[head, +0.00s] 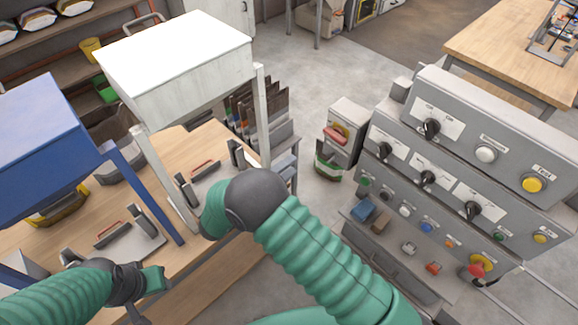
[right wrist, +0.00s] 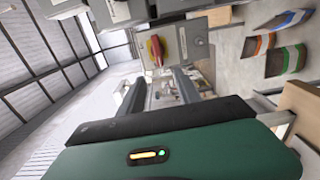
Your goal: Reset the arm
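My right arm reaches in from the bottom of the head view, with green ribbed links and a dark joint. Its green hand (head: 214,213) is over the wooden bench, in front of the white hopper, and its fingers are hidden there. In the right wrist view my right gripper (right wrist: 158,88) has two dark fingers standing well apart, and I see nothing held between them. My left arm comes in at the bottom left of the head view. Its green hand (head: 153,280) is low near the bench's front edge, and its fingers do not show.
A white hopper (head: 180,60) and a blue hopper (head: 38,130) stand on legs over the bench (head: 165,150). Red-handled fixtures (head: 125,245) sit below. A grey control console (head: 450,165) is right of my right arm. A grey box (head: 346,125) with a red handle stands between. Floor shows beyond.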

